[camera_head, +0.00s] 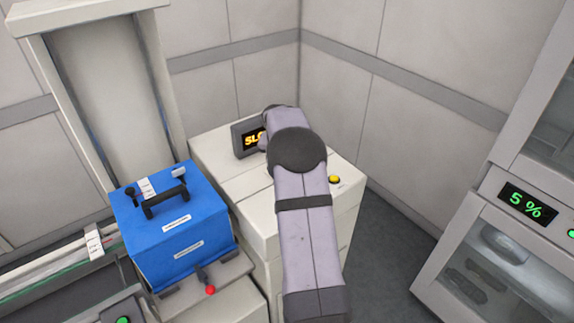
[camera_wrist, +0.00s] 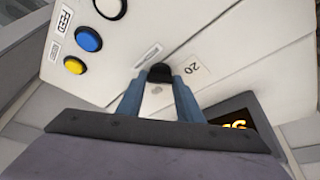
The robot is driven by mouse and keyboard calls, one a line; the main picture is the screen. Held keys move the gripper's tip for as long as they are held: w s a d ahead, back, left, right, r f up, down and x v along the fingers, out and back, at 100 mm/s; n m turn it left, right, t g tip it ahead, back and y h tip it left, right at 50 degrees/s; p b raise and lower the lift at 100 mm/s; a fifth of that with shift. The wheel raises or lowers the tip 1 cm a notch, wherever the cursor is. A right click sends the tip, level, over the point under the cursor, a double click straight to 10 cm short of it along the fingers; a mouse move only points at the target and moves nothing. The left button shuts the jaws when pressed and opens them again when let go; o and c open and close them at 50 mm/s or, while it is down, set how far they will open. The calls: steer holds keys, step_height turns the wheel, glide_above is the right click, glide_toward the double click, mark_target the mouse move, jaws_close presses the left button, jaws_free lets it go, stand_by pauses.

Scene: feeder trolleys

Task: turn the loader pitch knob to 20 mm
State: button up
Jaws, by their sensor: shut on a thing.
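The loader pitch knob (camera_wrist: 160,72) is a small black knob on the white panel (camera_wrist: 225,30) in the wrist view. My gripper (camera_wrist: 160,88) has its blue fingers on either side of it and is shut on it. A label reading 20 (camera_wrist: 195,67) lies on the panel just right of the knob, and another small label (camera_wrist: 148,56) lies to its upper left. The knob's pointer cannot be made out. In the head view my arm hides the knob and my gripper over the cream loader cabinet (camera_head: 215,160).
A dark display with orange letters (camera_head: 247,139) stands on the cabinet. Its yellow button (camera_head: 335,179) shows right of my arm; blue (camera_wrist: 88,39) and white (camera_wrist: 110,7) buttons show in the wrist view. A blue box (camera_head: 175,235) stands left, a cabinet reading 5% (camera_head: 526,205) right.

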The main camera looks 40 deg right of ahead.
steer(key=shift+d+n+t+y, duration=0.1)
steer(key=shift+n+t+y, duration=0.35)
steer(key=shift+n, duration=1.05)
steer(key=o, duration=1.1)
steer(key=shift+s+r, duration=0.1)
steer(key=shift+b+v, duration=1.5)
steer(key=shift+v, duration=2.1)
